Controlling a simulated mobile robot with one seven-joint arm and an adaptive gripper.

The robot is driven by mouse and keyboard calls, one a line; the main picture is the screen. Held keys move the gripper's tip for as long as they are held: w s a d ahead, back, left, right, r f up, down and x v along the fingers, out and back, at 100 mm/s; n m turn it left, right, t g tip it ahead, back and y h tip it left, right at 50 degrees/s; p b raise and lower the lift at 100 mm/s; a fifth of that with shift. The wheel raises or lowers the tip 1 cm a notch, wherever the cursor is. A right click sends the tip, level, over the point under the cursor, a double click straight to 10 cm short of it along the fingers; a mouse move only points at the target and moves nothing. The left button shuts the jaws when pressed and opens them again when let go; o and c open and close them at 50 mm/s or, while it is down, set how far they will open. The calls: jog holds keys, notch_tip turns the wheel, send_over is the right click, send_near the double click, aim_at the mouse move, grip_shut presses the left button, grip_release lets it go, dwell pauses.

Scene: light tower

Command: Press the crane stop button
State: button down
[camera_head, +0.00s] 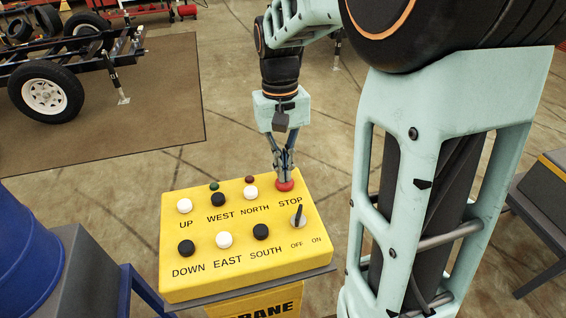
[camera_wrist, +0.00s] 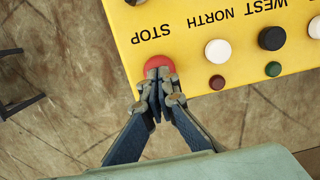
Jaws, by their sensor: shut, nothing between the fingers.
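The yellow crane control box (camera_head: 200,275) stands in the lower middle of the head view, with labelled buttons on its sloped top. The red STOP button (camera_head: 285,185) is at its upper right corner, above the word STOP. My gripper (camera_head: 284,176) is shut and empty, pointing down with its fingertips at the STOP button. In the wrist view my gripper (camera_wrist: 158,85) covers the lower part of the red button (camera_wrist: 158,64). The tips look in contact or nearly so; I cannot tell whether the button is pressed in.
White and black buttons for UP, WEST, NORTH, DOWN, EAST and SOUTH, small green and dark red lights, and an OFF/ON switch (camera_head: 298,216) share the box. A blue barrel (camera_head: 25,250) stands at left. A wheeled trailer frame (camera_head: 60,65) is at the back left.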

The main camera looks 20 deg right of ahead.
jog(key=shift+r+p, duration=0.55)
jog(key=shift+p, duration=0.05)
notch_tip(320, 180, up, 13)
jog(key=w+p, duration=0.2)
jog(key=shift+p, duration=0.35)
